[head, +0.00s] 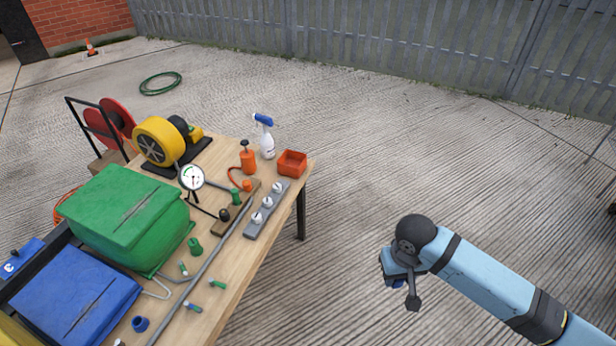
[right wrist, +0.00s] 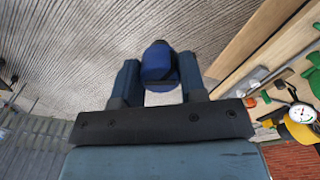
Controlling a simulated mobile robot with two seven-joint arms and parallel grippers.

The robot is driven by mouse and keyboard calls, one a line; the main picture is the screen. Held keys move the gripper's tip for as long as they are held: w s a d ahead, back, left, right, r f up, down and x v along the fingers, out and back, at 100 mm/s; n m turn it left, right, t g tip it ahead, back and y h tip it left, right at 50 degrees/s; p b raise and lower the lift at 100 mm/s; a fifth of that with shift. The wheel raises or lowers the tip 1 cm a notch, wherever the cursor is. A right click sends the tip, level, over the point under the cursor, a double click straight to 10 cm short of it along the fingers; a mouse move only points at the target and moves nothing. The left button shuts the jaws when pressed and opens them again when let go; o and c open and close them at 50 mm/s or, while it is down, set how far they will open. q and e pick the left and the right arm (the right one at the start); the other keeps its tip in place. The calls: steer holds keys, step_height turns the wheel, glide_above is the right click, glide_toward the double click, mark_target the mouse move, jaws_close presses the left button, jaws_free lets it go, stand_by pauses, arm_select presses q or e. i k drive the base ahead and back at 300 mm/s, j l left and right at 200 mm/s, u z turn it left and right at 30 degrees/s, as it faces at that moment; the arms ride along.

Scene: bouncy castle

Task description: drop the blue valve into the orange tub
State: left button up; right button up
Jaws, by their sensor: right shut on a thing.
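My right gripper (head: 401,288) is out over the concrete to the right of the workbench, clear of it. It is shut on the blue valve (right wrist: 158,62), which sits between the two fingers in the right wrist view. In the head view the valve is mostly hidden by the gripper, with only a bit of dark blue showing. The orange tub (head: 292,164) is a small square open-topped box on the bench's far right corner, left of and beyond my right gripper. My left gripper is not in view.
The wooden workbench (head: 256,256) carries a white spray bottle (head: 267,143), an orange pump bottle (head: 248,160), a grey strip with white knobs (head: 267,210), a pressure gauge (head: 191,177) and a green box (head: 125,215). Open concrete lies between bench and gripper.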

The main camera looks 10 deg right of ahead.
mark_target(296, 167)
steer(key=i+l+u, duration=0.1)
steer(key=u, duration=0.35)
steer(key=i+l+u, duration=0.25)
steer(key=u, duration=0.25)
steer(key=i+l+u, duration=0.25)
steer(key=l, duration=0.3)
steer(key=i+l+u, duration=0.15)
steer(key=l, duration=0.15)
steer(key=i+l, duration=0.15)
steer(key=l, duration=0.2)
steer(key=i+l, duration=0.1)
steer(key=l, duration=0.25)
steer(key=i+l, duration=0.15)
steer(key=l, duration=0.2)
steer(key=i+l, duration=0.15)
steer(key=l, duration=0.2)
steer(key=u, duration=0.05)
